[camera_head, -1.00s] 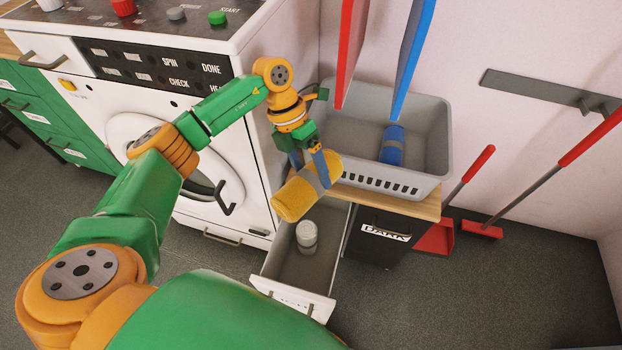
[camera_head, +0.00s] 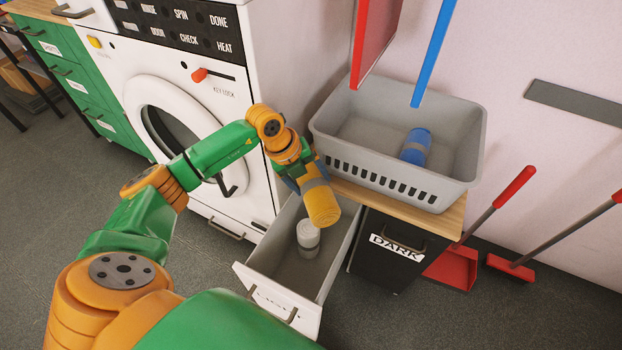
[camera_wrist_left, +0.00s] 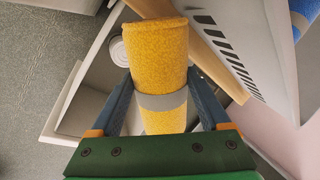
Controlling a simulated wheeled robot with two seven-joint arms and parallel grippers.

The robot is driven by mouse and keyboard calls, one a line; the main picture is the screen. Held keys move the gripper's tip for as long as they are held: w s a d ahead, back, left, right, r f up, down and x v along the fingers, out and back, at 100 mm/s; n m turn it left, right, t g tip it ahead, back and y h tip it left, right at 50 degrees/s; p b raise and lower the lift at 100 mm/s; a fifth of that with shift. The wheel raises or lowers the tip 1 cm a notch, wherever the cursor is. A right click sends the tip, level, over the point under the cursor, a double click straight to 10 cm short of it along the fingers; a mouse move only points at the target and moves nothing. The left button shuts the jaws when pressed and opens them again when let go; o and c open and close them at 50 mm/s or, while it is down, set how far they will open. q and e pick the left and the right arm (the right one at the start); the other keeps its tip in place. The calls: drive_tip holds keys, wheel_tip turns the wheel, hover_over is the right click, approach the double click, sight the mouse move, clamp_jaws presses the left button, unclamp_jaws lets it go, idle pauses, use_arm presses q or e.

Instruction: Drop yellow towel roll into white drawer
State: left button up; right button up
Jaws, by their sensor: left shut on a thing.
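The yellow towel roll (camera_head: 321,204) with a grey band is held in my left gripper (camera_head: 307,181). The left wrist view shows the yellow towel roll (camera_wrist_left: 157,62) between the two blue-grey fingers of the left gripper (camera_wrist_left: 163,105). The roll hangs above the open white drawer (camera_head: 278,299), over its back right part. A white roll with a grey band (camera_head: 308,238) stands inside the drawer. The drawer's white wall also shows in the left wrist view (camera_wrist_left: 75,92). My right gripper is not in view.
A grey basket (camera_head: 330,128) with a blue roll (camera_head: 416,146) stands on the wooden top right of the drawer. A black drawer marked DARK (camera_head: 392,250) is beside the white one. The washing machine (camera_head: 160,90) is at the left. A red dustpan (camera_head: 452,268) leans at right.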

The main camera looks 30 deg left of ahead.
use_arm(q)
wheel_tip(320, 180, down, 2)
drive_tip(key=shift+f+b, duration=0.1)
drive_tip(key=shift+b, duration=0.35)
drive_tip(key=shift+r, duration=0.2)
drive_tip(key=o, duration=1.4)
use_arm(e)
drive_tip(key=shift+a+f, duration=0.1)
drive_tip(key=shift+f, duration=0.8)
use_arm(q)
drive_tip(key=shift+r, duration=0.3)
wheel_tip(320, 180, up, 3)
drive_tip(key=shift+p, duration=0.35)
drive_tip(key=s+r, duration=0.1)
drive_tip(key=s+d+r, duration=0.1)
drive_tip(key=s+r, duration=0.1)
drive_tip(key=s+d+r+p, duration=0.1)
drive_tip(key=r, duration=0.1)
drive_tip(key=shift+s+d+r, duration=0.15)
drive_tip(key=shift+r, duration=0.1)
drive_tip(key=s+d+r, duration=0.4)
drive_tip(key=s, duration=0.4)
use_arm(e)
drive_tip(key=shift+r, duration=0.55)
